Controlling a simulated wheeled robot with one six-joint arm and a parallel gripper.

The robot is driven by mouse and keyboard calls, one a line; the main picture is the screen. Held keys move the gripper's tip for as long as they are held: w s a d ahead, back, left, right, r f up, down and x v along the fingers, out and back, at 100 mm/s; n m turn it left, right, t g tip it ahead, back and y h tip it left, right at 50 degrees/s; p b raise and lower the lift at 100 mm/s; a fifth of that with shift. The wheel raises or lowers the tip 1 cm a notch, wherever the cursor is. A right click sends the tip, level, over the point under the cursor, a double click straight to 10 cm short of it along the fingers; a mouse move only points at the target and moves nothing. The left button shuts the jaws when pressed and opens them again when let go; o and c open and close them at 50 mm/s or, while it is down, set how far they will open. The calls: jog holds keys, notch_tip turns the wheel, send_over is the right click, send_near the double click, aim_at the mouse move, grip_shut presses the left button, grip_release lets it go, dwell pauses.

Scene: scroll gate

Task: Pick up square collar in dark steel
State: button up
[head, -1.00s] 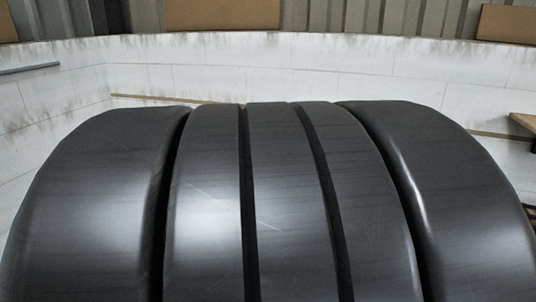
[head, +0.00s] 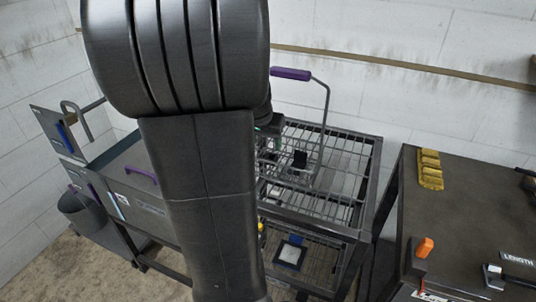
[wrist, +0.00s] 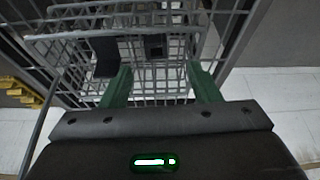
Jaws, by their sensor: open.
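A small dark square piece with a paler centre (wrist: 155,46), which looks like the square collar, shows in the wrist view among the wires of a metal basket or rack. It lies ahead of my gripper (wrist: 160,78), between the lines of its two green fingers. The fingers are spread apart with nothing between them, and the piece is beyond their tips. A larger dark block (wrist: 104,58) is to its left in the wrist view; a dark block (head: 300,159) also shows in the head view. I cannot pick out the collar in the head view, where my arm covers much of the rack.
The wire rack (head: 345,150) has a dark frame and a purple-handled bar (head: 290,74). A blue-framed item (head: 290,252) lies on its lower shelf. A dark table (head: 460,200) at right carries yellow blocks (head: 430,170) and an orange-handled part (head: 424,248).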

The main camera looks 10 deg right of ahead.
aim_at(270, 159)
jog(key=shift+s+x, duration=0.15)
jog(key=shift+x, duration=1.05)
jog(key=shift+s+x, duration=0.2)
jog(key=shift+x, duration=0.95)
jog(key=shift+s+x, duration=0.15)
jog(key=shift+x, duration=1.05)
jog(key=shift+d+f, duration=0.1)
jog(key=shift+f, duration=0.05)
jog(key=c, duration=1.1)
